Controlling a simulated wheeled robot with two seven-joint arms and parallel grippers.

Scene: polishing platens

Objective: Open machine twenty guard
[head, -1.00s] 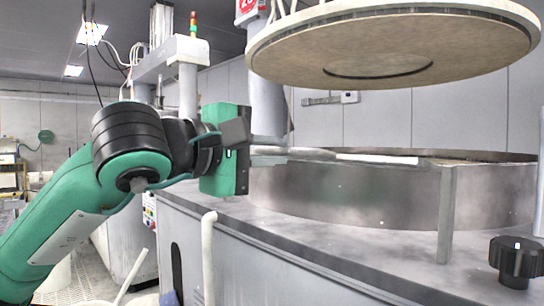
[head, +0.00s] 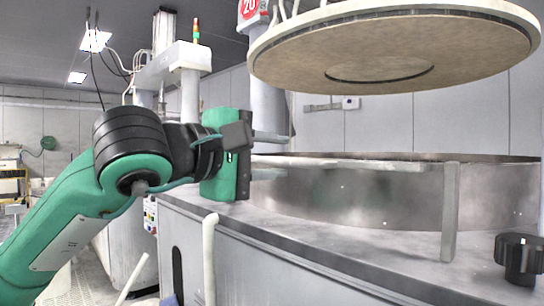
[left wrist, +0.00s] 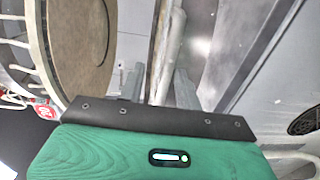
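A horizontal bar (head: 350,164) runs along the guard's upper edge to an upright post (head: 449,210). My left gripper (head: 268,156) is at the bar's left end, with its fingers spread above and below it. In the left wrist view the bar (left wrist: 172,50) passes between the two separated fingers (left wrist: 158,86). I cannot tell whether either finger touches it. My right gripper is out of view.
A large round upper plate (head: 380,65) hangs above the guard. A black knob (head: 519,258) sits on the machine's front right. A pale vertical pipe (head: 209,260) stands before the cabinet. Open floor shows at lower left.

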